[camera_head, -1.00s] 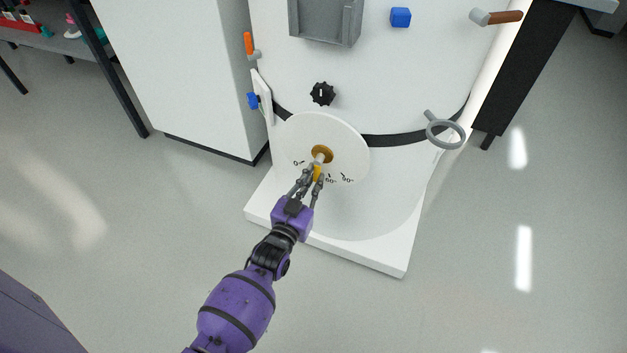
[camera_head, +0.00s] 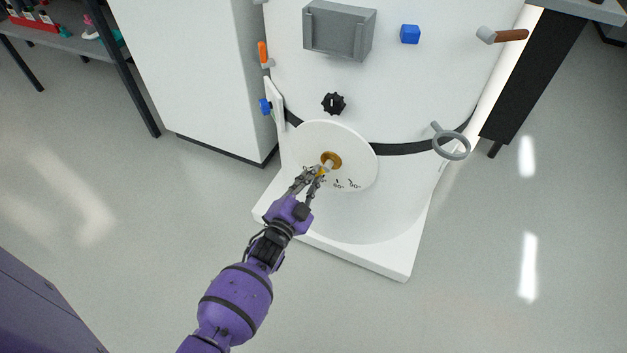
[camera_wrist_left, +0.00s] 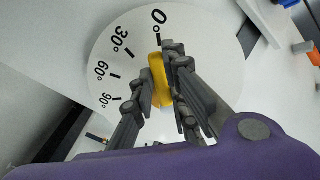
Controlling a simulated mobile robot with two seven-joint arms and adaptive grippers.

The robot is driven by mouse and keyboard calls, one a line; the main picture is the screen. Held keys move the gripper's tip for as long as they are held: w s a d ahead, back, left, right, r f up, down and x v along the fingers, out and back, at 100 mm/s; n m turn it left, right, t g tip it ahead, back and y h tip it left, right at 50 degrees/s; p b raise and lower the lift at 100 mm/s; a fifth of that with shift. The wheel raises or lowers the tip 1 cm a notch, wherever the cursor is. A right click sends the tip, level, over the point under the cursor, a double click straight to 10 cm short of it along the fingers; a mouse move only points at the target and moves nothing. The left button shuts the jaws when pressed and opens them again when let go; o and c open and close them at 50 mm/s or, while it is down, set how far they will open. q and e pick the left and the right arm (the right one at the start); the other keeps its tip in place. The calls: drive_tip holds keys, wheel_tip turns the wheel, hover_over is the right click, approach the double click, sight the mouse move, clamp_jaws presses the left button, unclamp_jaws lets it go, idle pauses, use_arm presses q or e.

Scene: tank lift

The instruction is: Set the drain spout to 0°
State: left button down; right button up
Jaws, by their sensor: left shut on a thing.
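The drain spout (camera_head: 331,161) has a brass base at the centre of a round white dial (camera_head: 358,165) on the tank's lower front. Its yellow part (camera_wrist_left: 157,80) shows between my fingers in the left wrist view. My left gripper (camera_head: 315,174) is shut on the spout; it also shows in the wrist view (camera_wrist_left: 159,66). The dial (camera_wrist_left: 105,45) there carries marks for 0°, 30°, 60° and 90°. The spout's yellow part lies close to the 0° tick, and the fingers partly hide it, so exact alignment is hard to tell. My right gripper is out of view.
Above the dial are a black knob (camera_head: 333,103), a blue block (camera_head: 410,34) and a grey bracket (camera_head: 338,30). A grey ring (camera_head: 451,146) sticks out at the right. A blue-handled part (camera_head: 265,106) is at the left. The floor in front is clear.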

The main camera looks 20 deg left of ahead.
use_arm(q)
drive_tip(key=shift+a+r+m, duration=0.1)
drive_tip(key=shift+a+m, duration=0.05)
drive_tip(key=shift+m, duration=0.25)
drive_tip(key=c, duration=1.7)
unclamp_jaws()
drive_tip(key=s, duration=1.2)
drive_tip(key=shift+a, duration=0.2)
